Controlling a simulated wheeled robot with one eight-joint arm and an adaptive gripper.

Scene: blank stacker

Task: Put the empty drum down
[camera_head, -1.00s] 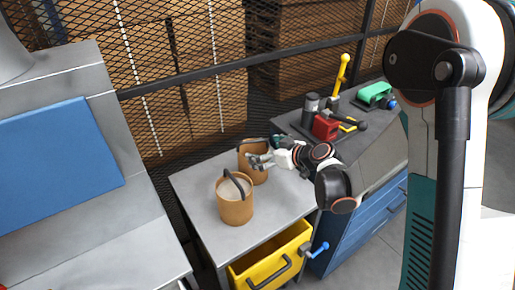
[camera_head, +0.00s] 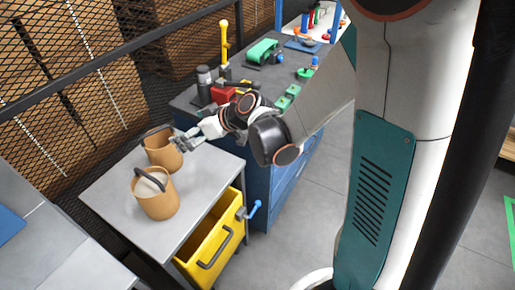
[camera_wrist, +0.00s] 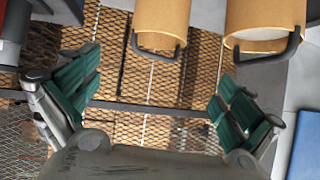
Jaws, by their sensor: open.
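Two tan drums with dark handles stand upright on the grey table (camera_head: 112,192). The back drum (camera_head: 161,156) looks open and hollow in the head view. The front drum (camera_head: 158,204) has a pale surface inside its rim. My gripper (camera_head: 179,141) is just right of the back drum, its fingers spread. In the wrist view the open gripper (camera_wrist: 158,98) has nothing between its fingers. The back drum (camera_wrist: 161,22) and front drum (camera_wrist: 263,20) appear there beyond the fingertips, looking inverted. Slight contact with the back drum cannot be ruled out.
A yellow drawer (camera_head: 212,236) sticks out below the table's right side. A blue cabinet (camera_head: 285,172) with tools on top stands to the right. A mesh fence (camera_head: 110,62) runs behind the table. The table's left front area is clear.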

